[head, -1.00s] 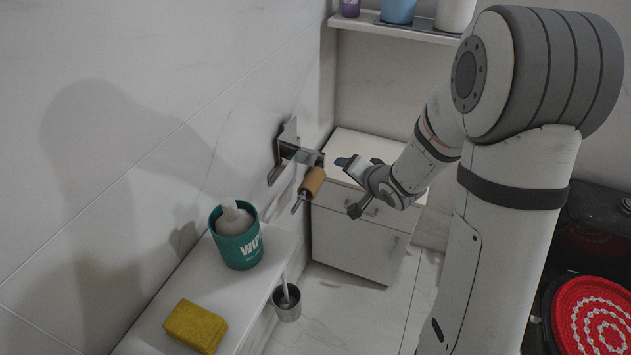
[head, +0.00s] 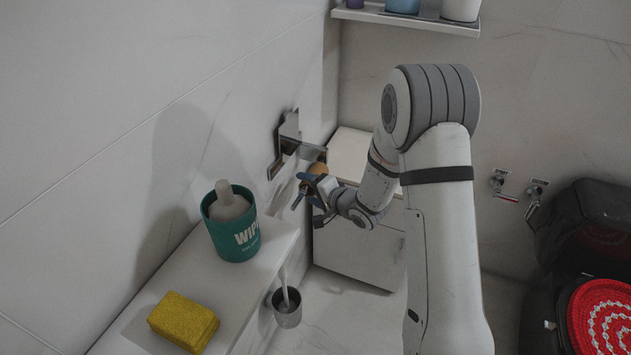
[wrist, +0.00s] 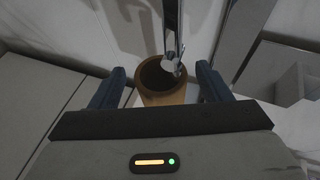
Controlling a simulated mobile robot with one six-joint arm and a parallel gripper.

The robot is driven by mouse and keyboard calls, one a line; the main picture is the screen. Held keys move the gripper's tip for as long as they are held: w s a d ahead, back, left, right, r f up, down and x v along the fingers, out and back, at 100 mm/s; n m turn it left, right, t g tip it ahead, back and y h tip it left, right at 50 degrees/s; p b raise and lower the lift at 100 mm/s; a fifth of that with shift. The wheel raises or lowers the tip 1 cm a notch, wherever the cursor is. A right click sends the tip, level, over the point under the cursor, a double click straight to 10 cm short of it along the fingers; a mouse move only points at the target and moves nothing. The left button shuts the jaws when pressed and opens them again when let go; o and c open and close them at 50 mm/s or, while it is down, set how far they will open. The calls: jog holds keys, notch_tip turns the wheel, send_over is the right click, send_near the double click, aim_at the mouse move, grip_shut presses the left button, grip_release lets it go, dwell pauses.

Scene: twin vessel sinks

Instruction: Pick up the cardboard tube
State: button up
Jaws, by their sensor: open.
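The brown cardboard tube (wrist: 161,97) hangs on the bar of a metal wall holder (head: 288,148). In the wrist view its open end faces the camera and the bar runs into or past it. In the head view only a small orange-brown part of the tube (head: 317,168) shows behind my gripper. My gripper (head: 305,192) is open at the tube. In the wrist view its two blue fingers (wrist: 160,88) stand to the left and right of the tube, with a gap on each side.
A white ledge (head: 270,243) below holds a green wipes canister (head: 234,226) and a yellow sponge (head: 184,322). A metal cup with a brush (head: 287,306) is beside the ledge. A white cabinet (head: 370,247) stands behind my gripper, and a shelf (head: 408,19) is above.

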jog(key=shift+w+a, duration=0.1)
jog(key=c, duration=1)
jog(key=shift+r, duration=0.1)
jog(key=shift+c, duration=0.2)
